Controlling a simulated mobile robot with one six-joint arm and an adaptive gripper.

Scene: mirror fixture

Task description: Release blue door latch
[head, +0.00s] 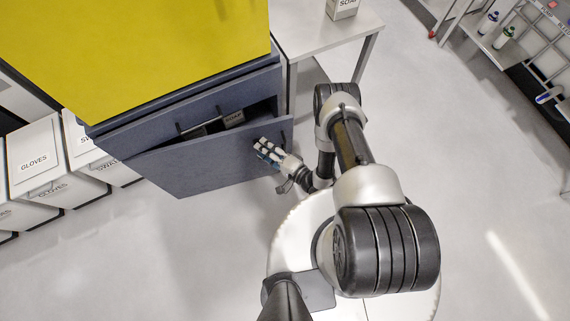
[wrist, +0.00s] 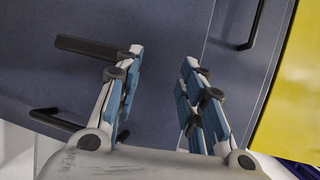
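The blue door (head: 205,160) stands ajar at the front of the blue cabinet, with a dark gap along its top; its face fills much of the wrist view (wrist: 170,30). My gripper (head: 262,147) is at the door's right part. In the wrist view my gripper (wrist: 162,62) is open, with nothing between its two blue-padded fingers. A dark bar (wrist: 85,47) runs behind the left finger's tip, and a black handle (wrist: 55,121) lies below it. I cannot tell which one is the latch, or whether a finger touches the bar.
The cabinet has a yellow top (head: 150,50). White bins, one marked GLOVES (head: 35,158), stand at the left. A grey table (head: 315,35) adjoins the cabinet, and a shelf rack (head: 545,40) stands far right. The floor below the door is clear.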

